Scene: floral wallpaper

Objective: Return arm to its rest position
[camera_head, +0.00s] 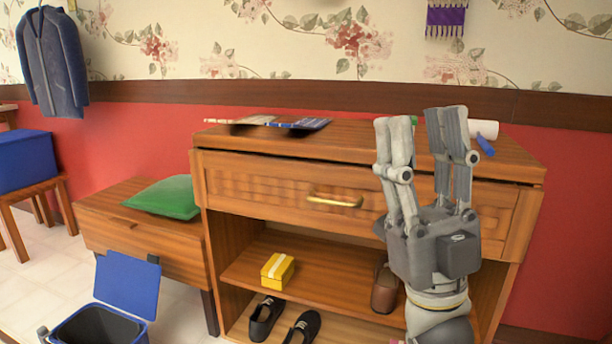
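My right gripper (420,140) is raised in front of the right part of the wooden cabinet (240,240). Its fingers point up and stand apart, with nothing between them. The gripper and its wrist hide part of the cabinet's drawer front and shelves. My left gripper does not show in this view.
The drawer (280,185) has a brass handle (335,200). A yellow box (277,271) and a brown item (384,290) sit on the shelf, with dark shoes (266,318) below. An open blue bin (100,325) stands at the lower left, near a bench with a green cushion (167,197).

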